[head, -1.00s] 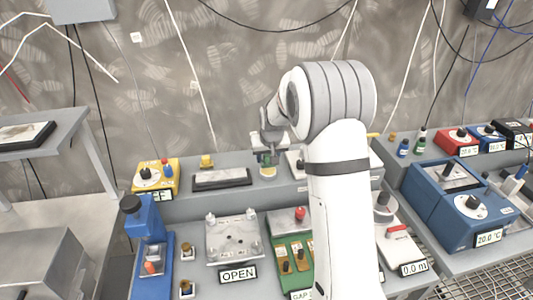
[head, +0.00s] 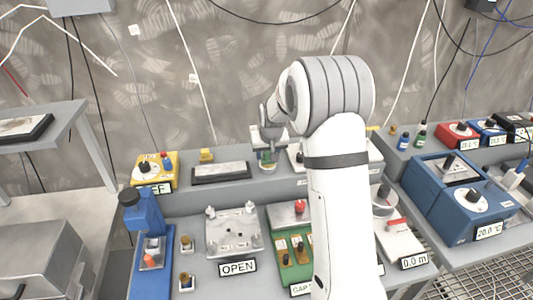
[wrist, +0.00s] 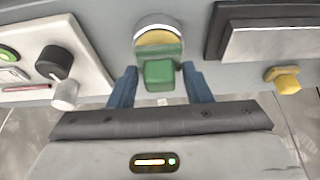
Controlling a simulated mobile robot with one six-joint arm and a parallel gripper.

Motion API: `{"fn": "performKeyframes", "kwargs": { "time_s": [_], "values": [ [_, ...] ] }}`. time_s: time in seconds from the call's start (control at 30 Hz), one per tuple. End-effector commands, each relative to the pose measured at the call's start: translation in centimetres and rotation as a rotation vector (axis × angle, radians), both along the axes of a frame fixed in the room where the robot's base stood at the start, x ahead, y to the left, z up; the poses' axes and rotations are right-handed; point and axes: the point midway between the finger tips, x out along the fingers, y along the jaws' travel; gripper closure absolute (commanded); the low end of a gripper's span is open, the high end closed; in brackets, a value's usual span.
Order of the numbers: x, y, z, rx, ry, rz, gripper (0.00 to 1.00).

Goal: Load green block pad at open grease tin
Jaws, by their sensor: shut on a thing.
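My gripper (wrist: 160,88) is shut on a green block (wrist: 162,74), held between its two blue fingers. The gripper (head: 268,150) also shows in the head view, over the back shelf. The open grease tin (wrist: 158,38) is round and silver-rimmed with yellow grease inside. In the wrist view the block overlaps the tin's edge. In the head view the tin (head: 268,167) stands just below the block. I cannot tell whether the block touches the grease.
A dark flat plate (head: 221,172) lies left of the tin, with a small yellow knob (head: 206,155) behind it. A yellow dial box (head: 155,170) stands farther left. A white panel with a black knob (wrist: 54,62) is close beside the tin. An OPEN-labelled fixture (head: 234,232) sits in front.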

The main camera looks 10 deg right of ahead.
Motion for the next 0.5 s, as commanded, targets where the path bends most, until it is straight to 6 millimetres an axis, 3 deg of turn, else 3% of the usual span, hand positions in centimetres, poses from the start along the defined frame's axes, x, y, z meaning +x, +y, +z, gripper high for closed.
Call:
{"fn": "performKeyframes", "kwargs": {
  "time_s": [0.5],
  "values": [
    [0.0,0.06,-0.69,0.0,0.0,0.001,0.74]
  ]
}}
